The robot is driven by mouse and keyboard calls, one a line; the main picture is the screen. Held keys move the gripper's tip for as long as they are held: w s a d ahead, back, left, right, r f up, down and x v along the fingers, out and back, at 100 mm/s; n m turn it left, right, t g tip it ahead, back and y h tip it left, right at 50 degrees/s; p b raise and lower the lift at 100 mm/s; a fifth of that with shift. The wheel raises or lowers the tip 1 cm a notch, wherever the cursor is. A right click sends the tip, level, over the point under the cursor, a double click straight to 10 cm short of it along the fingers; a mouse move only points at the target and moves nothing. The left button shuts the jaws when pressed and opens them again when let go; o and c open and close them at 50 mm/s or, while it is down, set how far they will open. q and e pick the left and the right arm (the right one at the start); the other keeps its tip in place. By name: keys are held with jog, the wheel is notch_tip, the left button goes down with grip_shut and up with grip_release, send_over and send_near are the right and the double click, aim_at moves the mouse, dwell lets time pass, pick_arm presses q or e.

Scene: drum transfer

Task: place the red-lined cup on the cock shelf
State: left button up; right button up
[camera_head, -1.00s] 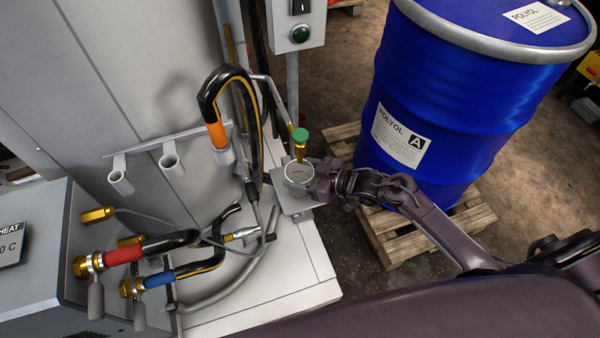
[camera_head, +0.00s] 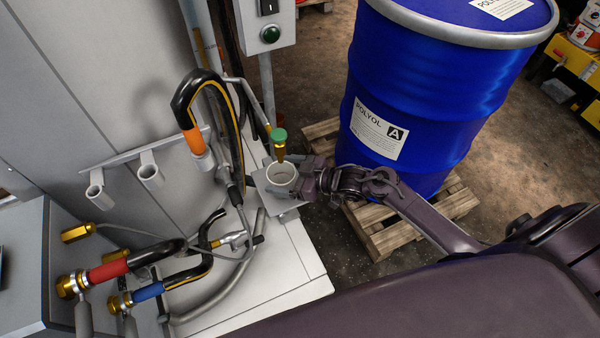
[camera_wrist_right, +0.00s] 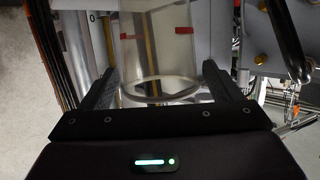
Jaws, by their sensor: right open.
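The pale cup (camera_head: 282,176) stands upright on the cock shelf (camera_head: 264,189), a small grey plate below a brass cock with a green handle (camera_head: 279,135). My right gripper (camera_head: 302,178) is at the cup's right side, fingers toward it. In the right wrist view, the see-through cup (camera_wrist_right: 156,60) with red marks on its wall lies between the two open fingers of the gripper (camera_wrist_right: 157,82). A gap shows beside each finger there. The cup's base is partly hidden in the head view. My left gripper is not in view.
A blue drum (camera_head: 435,90) on a wooden pallet (camera_head: 385,235) stands right of the shelf. A black hose with an orange band (camera_head: 192,138) hangs left of the cock. Red-banded (camera_head: 108,271) and blue-banded (camera_head: 147,292) hoses run at the lower left.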

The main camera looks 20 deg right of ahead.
jog(key=v, duration=1.1)
jog(key=shift+s+d+r, duration=0.1)
jog(key=shift+s+r, duration=0.05)
jog(key=s+d+f+m+g+h, duration=0.1)
jog(key=s+d+f+m+h, duration=0.2)
jog(key=f, duration=0.9)
jog(key=s+d+f+m+h, duration=0.2)
jog(key=s+d+f+h, duration=0.15)
jog(key=f, duration=0.75)
jog(key=s+a+f+g+h, duration=0.1)
jog(key=s+a+f+g, duration=0.1)
jog(key=s+f, duration=0.4)
jog(key=s+a+f+m+g+h, duration=0.1)
jog(key=s+f, duration=0.5)
jog(key=s, duration=0.6)
jog(key=s+a+f+g+h, duration=0.2)
jog(key=s+a+f+g, duration=0.2)
jog(key=s+f, duration=0.3)
jog(key=s+g, duration=0.1)
jog(key=s, duration=0.1)
jog(key=shift+s+m, duration=0.3)
jog(key=shift+m, duration=0.1)
jog(key=shift+r, duration=0.1)
